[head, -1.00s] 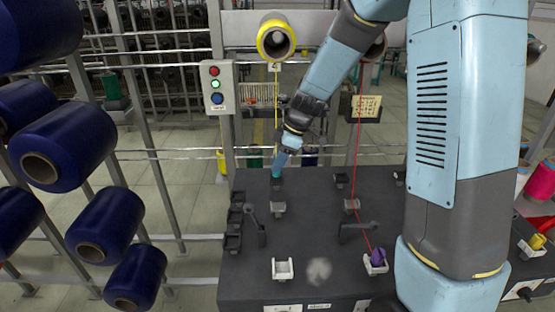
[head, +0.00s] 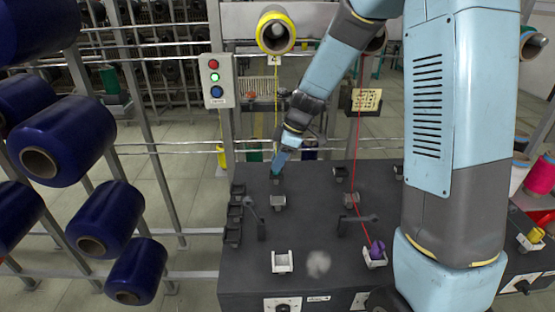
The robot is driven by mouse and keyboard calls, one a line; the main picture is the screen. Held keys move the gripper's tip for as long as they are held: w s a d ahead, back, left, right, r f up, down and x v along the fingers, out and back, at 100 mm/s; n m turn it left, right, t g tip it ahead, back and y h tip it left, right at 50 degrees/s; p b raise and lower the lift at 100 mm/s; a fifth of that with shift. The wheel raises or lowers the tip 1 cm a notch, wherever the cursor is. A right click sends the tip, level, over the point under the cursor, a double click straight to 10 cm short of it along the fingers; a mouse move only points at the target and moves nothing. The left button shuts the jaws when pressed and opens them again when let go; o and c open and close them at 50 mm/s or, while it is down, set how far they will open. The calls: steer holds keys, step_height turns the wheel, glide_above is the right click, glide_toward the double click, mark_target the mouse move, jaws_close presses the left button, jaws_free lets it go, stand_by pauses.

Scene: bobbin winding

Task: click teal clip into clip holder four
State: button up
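The teal clip (head: 276,166) shows as a small teal patch at the tip of my gripper (head: 278,161), at the far left of the dark table. A small grey clip holder (head: 276,178) is directly below it. The clip looks at or just above this holder; whether it is seated is too small to tell. My gripper points down and its fingers are too small to show whether they are shut on the clip. A yellow thread (head: 276,100) runs down to this spot from the yellow bobbin (head: 276,33), which has a "4" tag (head: 275,60) under it.
Other holders stand on the dark table (head: 310,225), including a white one (head: 282,262). A purple clip (head: 376,247) sits in a front holder on a taut red thread (head: 355,140). Dark guide arms (head: 356,220) stand up mid-table. Blue bobbins (head: 65,145) fill the left.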

steer(key=o, duration=0.4)
steer(key=shift+r, duration=0.1)
steer(key=shift+r, duration=0.25)
step_height(320, 180, up, 2)
steer(key=shift+r, duration=0.25)
steer(key=s+d+r, duration=0.1)
steer(key=s+r, duration=0.2)
steer(key=s, duration=0.1)
steer(key=s+d+r, duration=0.1)
steer(key=s+r, duration=0.2)
steer(key=s, duration=0.2)
steer(key=s+d+r, duration=0.1)
steer(key=s+r, duration=0.2)
steer(key=s, duration=0.1)
steer(key=shift+s+d+r, duration=0.25)
steer(key=shift+d+r, duration=0.1)
